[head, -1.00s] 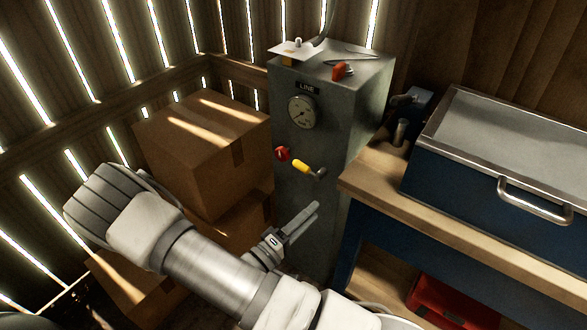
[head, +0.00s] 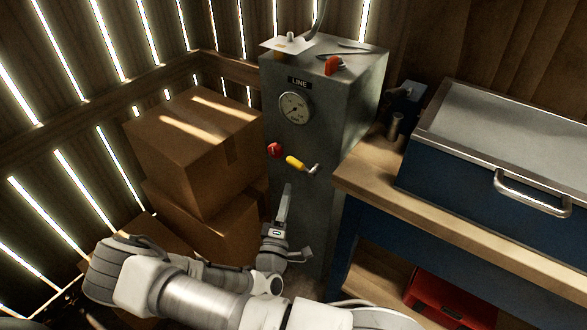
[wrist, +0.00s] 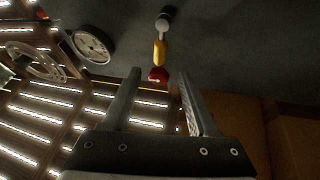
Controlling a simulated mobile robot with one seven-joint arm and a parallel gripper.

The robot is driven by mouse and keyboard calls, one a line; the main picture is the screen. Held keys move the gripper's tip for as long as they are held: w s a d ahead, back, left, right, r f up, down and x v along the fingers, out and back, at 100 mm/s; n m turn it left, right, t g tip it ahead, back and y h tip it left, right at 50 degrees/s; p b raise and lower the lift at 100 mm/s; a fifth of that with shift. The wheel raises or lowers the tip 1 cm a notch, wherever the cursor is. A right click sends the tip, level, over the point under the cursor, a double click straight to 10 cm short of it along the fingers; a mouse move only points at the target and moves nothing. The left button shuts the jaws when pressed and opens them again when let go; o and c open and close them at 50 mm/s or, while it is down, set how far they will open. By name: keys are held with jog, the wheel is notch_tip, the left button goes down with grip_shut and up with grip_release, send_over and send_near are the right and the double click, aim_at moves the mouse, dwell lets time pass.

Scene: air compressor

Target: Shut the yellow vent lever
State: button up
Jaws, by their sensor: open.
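The yellow vent lever (head: 296,162) is on the front of the grey cabinet (head: 300,215), joined to a metal pivot at its right end. In the head view it slopes down to the right. In the wrist view the lever (wrist: 160,52) shows beyond the fingers, near the middle of the gap between them. My gripper (head: 284,205) is below the lever in the head view, fingers pointing up, apart from it. The wrist view shows two separated fingers of my gripper (wrist: 155,95) with nothing between them.
A red knob (head: 275,150) sits just left of the lever, and a gauge (head: 294,108) is above it. Cardboard boxes (head: 195,150) stand close on the left. A wooden workbench (head: 375,190) with a blue chest (head: 480,175) is on the right.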

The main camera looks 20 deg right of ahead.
aim_at(294, 166)
jog(key=b+x, duration=0.1)
jog(key=x, duration=0.9)
jog(key=shift+d+b, duration=0.1)
jog(key=shift+b, duration=0.2)
grip_shut()
dwell(0.9)
